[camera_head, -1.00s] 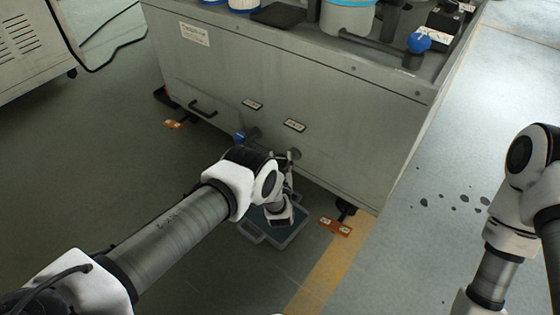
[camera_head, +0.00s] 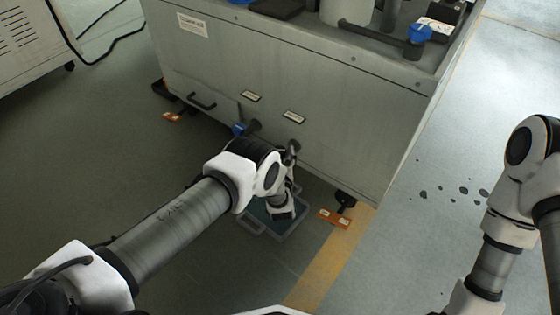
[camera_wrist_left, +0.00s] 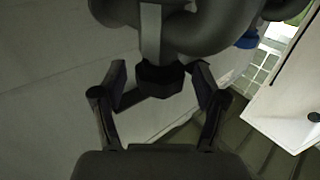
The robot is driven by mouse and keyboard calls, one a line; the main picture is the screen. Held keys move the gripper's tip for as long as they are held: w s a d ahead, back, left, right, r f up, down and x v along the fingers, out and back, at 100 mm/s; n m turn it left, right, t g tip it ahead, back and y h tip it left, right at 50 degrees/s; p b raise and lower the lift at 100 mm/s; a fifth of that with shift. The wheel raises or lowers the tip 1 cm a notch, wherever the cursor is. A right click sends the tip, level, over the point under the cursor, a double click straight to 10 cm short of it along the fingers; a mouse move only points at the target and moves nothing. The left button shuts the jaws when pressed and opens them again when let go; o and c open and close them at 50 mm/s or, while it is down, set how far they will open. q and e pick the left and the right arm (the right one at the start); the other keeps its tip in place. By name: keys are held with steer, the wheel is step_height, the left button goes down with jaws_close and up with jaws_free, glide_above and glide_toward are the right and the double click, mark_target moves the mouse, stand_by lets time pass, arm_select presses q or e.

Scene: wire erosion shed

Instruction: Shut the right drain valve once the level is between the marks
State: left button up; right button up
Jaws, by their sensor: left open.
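The right drain valve (camera_head: 293,148) sticks out of the grey cabinet's front, mostly hidden behind my left wrist. My left gripper (camera_head: 288,170) is at this valve; its fingers are hard to make out in the head view. In the left wrist view, the open left gripper (camera_wrist_left: 160,88) has a finger on each side of a dark valve part (camera_wrist_left: 160,78) below a thick grey pipe (camera_wrist_left: 185,30). I cannot tell whether the fingers touch it. The left drain valve has a blue handle (camera_head: 238,129). I see no level marks. My right gripper is out of view.
A tray (camera_head: 262,220) stands on the floor under the valves, partly behind my left wrist. The grey cabinet (camera_head: 330,95) carries a blue-knobbed pipe (camera_head: 420,33) on top. An orange floor tag (camera_head: 333,217) lies near the cabinet's foot. Dark spots mark the floor at right.

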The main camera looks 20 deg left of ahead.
arm_select(q)
steer(key=v, duration=1.1)
steer(key=shift+r, duration=0.1)
